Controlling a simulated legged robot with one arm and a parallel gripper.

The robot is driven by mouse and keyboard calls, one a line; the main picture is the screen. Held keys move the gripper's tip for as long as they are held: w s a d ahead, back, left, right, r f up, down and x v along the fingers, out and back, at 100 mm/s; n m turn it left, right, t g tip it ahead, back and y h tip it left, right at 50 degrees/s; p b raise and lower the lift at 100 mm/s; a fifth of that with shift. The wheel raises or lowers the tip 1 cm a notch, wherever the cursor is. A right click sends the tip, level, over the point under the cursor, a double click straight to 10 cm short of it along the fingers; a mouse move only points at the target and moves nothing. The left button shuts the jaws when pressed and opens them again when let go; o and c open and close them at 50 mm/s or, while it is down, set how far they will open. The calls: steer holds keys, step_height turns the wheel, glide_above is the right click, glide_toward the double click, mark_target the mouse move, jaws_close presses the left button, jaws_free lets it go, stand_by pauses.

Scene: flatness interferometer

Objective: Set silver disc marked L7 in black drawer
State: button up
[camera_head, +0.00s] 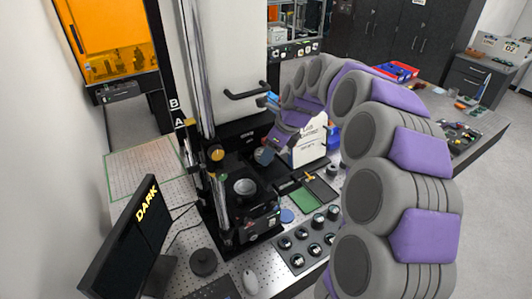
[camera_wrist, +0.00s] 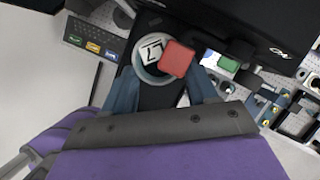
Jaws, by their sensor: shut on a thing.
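The silver disc marked L7 (camera_wrist: 150,48) shows in the wrist view, its white label facing the camera. My gripper (camera_wrist: 162,70) is shut on it, with a blue-grey finger on each side. A red square (camera_wrist: 177,60) covers part of the disc's right side. A flat black surface (camera_wrist: 158,96) lies beneath the disc; I cannot tell whether it is the black drawer, or whether the disc touches it.
The DARK monitor (camera_head: 130,240) stands at left, a mouse (camera_head: 250,281) near the front. A black holder (camera_head: 308,240) carries several round pieces. A green card (camera_head: 305,201) and a white box (camera_head: 308,146) lie behind it. A black box (camera_wrist: 235,22) with white lettering is close beyond the gripper.

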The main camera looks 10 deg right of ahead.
steer(key=shift+w+f, duration=0.85)
steer(key=shift+f, duration=0.1)
steer(key=shift+s+d, duration=0.1)
steer(key=o, duration=0.8)
steer(key=shift+r, duration=0.1)
steer(key=shift+c, duration=0.2)
steer(key=shift+o, duration=0.6)
steer(key=shift+a, duration=0.35)
steer(key=shift+d, duration=0.1)
steer(key=shift+d+r+b, duration=0.2)
steer(key=shift+r+b, duration=0.15)
steer(key=shift+r, duration=0.05)
steer(key=b+v, duration=0.1)
steer(key=v, duration=1)
steer(key=shift+s+a, duration=0.1)
steer(key=shift+s, duration=0.15)
